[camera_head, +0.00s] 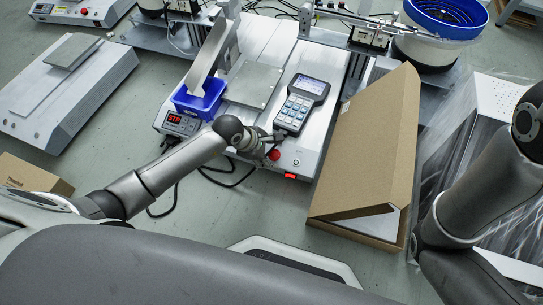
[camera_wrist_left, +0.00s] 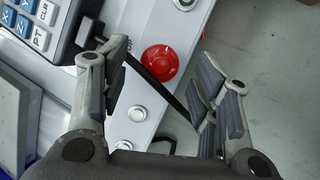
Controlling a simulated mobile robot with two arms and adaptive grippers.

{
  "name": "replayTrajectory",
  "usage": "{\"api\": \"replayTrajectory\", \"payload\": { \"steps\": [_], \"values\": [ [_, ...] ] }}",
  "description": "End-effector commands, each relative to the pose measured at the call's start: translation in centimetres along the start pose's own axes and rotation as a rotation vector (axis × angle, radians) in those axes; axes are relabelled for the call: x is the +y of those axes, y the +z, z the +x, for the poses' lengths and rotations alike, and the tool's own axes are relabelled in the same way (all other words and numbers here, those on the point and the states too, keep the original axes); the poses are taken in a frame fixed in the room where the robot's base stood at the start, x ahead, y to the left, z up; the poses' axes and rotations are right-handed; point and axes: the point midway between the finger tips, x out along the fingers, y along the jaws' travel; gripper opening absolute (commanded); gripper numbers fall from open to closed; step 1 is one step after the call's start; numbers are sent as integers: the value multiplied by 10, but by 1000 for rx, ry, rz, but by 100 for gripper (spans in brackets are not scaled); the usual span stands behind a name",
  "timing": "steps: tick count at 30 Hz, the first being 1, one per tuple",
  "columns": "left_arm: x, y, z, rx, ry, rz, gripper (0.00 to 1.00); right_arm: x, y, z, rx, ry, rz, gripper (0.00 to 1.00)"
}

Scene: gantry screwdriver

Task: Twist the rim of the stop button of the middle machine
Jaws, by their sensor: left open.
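The middle machine (camera_head: 270,45) stands ahead of me. Its red round stop button (camera_head: 274,155) is on the front panel, near the right end. In the left wrist view the stop button (camera_wrist_left: 160,63) shows whole, with its rim visible between the two fingers. My left gripper (camera_head: 265,141) is open, just behind and left of the button in the head view. In the wrist view the open fingers (camera_wrist_left: 165,72) flank the button, and no contact is visible. My right arm shows at the right, but its gripper is out of view.
A keypad device (camera_head: 302,103) and a blue bin (camera_head: 201,98) sit on the machine. A red switch (camera_head: 290,177) is low on its front. A cardboard box (camera_head: 370,150) leans close on the right. A black cable lies on the floor at the left front.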

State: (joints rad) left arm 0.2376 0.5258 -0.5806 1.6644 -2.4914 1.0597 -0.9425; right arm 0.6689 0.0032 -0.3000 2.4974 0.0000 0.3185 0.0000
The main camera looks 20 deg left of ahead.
Motion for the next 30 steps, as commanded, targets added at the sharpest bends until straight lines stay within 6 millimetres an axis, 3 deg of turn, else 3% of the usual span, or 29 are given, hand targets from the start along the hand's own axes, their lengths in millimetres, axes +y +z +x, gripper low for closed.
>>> {"api": "replayTrajectory", "payload": {
  "steps": [3, 13, 24, 30],
  "values": [
    [0, 0, 9, -1, 1, 0, 56, -2, -5, 0, 12, -4, -2, 0],
    [0, 0, 10, 0, 0, 0, 56, -2, -6, 2, 16, -6, -2, 0],
    [0, 0, 10, 0, 0, 0, 11, -2, -6, 2, 17, -7, -2, 0],
    [1, 0, 10, 0, -4, 15, 10, -2, -6, 2, 17, -7, -2, 0]
  ]
}}
